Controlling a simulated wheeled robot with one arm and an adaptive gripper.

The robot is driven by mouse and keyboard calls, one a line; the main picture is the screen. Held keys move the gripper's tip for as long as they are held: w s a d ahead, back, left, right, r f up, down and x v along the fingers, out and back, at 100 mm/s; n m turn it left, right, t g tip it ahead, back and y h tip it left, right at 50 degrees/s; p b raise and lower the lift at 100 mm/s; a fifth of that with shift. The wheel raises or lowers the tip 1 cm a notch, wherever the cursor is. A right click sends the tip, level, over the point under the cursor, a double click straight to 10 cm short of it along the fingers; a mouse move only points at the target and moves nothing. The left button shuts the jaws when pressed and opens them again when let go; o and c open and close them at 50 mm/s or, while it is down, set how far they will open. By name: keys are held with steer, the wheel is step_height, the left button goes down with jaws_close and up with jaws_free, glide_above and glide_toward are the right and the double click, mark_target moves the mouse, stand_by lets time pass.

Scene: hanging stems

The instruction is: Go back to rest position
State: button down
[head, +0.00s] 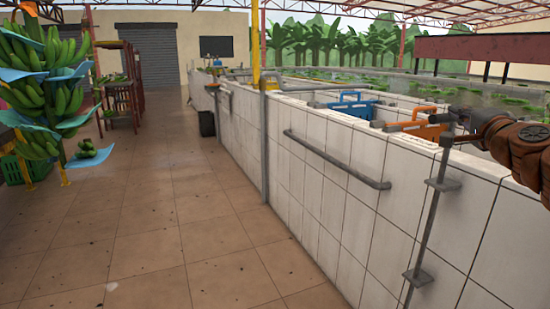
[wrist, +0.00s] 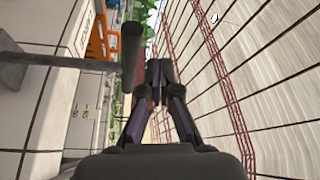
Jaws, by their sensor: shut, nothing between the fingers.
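My gripper (head: 452,117) is at the right of the head view, over the top of the white tiled wall and close to the upper end of a grey metal rod (head: 432,225). In the wrist view my gripper (wrist: 159,72) has its two dark fingers brought together, with nothing seen between them. The wrist view is turned on its side. A dark round bar end (wrist: 131,45) shows just left of the fingers; I cannot tell whether it touches them.
The tiled wall (head: 330,150) carries a grey rail (head: 335,162). A blue holder (head: 348,107) and an orange tool (head: 412,121) sit on it. Banana bunches (head: 40,90) hang at the left, with a red rack (head: 120,85) behind. The tiled floor (head: 160,235) is mostly clear.

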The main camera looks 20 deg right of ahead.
steer(key=w+a+r+n+g+y+p, duration=0.1)
steer(key=w+a+n+y+p, duration=0.25)
steer(key=a, duration=0.75)
steer(key=w+a+r+n+g+y+p, duration=0.1)
steer(key=w+a+r+n+y+p, duration=0.25)
steer(key=a, duration=0.65)
steer(key=s+a+f+n+g+y+p, duration=0.2)
steer(key=s+a+f+n+g+p, duration=0.15)
steer(key=a, duration=0.45)
steer(key=s+a+f+n+g+y+p, duration=0.1)
steer(key=s+a+f+n+g+p, duration=0.25)
steer(key=a, duration=0.55)
steer(key=s+a+f+n+g+h+p, duration=0.1)
steer(key=s+a+f+n+g+p, duration=0.1)
steer(key=s+a+g+p, duration=0.3)
steer(key=s+f+n+g+p, duration=0.1)
steer(key=s+f+p, duration=0.25)
steer(key=s, duration=0.35)
steer(key=s+d+g+h+p, duration=0.1)
steer(key=s+g+p, duration=0.1)
steer(key=s, duration=0.5)
steer(key=s+d+n+g+h+p, duration=0.1)
steer(key=s+d+g+h+p, duration=0.1)
steer(key=s, duration=0.6)
steer(key=g+p, duration=0.1)
steer(key=p, duration=0.1)
steer(key=shift+s+f+p, duration=0.25)
steer(key=shift+f+p, duration=0.05)
steer(key=shift+p, duration=0.1)
steer(key=shift+d, duration=0.1)
